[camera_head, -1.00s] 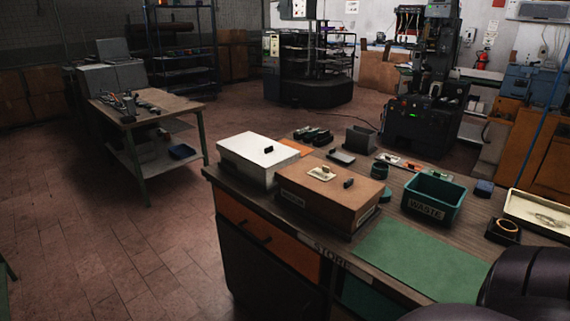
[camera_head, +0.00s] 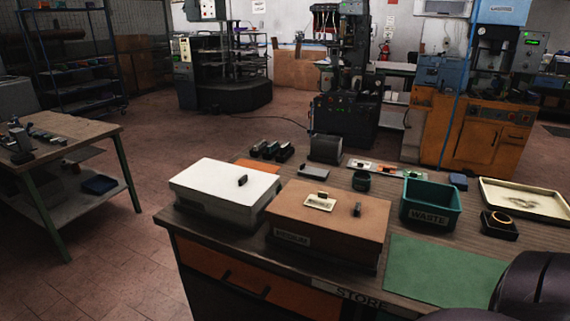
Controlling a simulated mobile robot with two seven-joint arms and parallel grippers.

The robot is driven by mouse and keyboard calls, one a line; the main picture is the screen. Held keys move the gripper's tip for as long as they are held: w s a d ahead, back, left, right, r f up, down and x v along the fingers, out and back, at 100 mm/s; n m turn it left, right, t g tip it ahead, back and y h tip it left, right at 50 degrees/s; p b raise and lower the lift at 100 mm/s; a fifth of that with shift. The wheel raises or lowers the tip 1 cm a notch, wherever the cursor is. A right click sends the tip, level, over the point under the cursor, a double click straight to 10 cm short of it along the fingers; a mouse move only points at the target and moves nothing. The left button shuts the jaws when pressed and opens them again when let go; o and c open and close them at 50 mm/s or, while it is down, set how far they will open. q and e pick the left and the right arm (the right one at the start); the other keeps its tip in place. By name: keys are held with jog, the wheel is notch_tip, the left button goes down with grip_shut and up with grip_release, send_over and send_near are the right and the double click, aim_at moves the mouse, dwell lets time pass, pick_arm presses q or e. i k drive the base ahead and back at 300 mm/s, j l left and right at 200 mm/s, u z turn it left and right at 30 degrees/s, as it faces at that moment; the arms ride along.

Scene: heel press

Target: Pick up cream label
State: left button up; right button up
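A small cream label (camera_head: 320,203) with dark lettering lies on top of the brown box (camera_head: 350,215), near the middle of its lid. A small dark and yellowish piece (camera_head: 322,194) sits at its back edge. A small dark knob (camera_head: 357,210) stands on the same lid to the right. A dark rounded shape at the lower right corner appears to be part of my arm. Neither gripper's fingers show in the view.
A white box (camera_head: 225,190) stands left of the brown box on the bench. A green waste bin (camera_head: 430,207), a dark stand with a ring (camera_head: 499,225) and a cream tray (camera_head: 530,197) are to the right. A green mat (camera_head: 445,270) lies clear in front.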

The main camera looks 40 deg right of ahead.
aim_at(322, 201)
jog(key=i+j+z, duration=0.15)
jog(key=z, duration=0.3)
jog(key=i+j+z, duration=0.3)
jog(key=z, duration=0.2)
jog(key=i+j+z, duration=0.15)
jog(key=j+z, duration=0.3)
jog(key=i+j+z, duration=0.1)
jog(key=j+z, duration=0.15)
jog(key=z, duration=0.2)
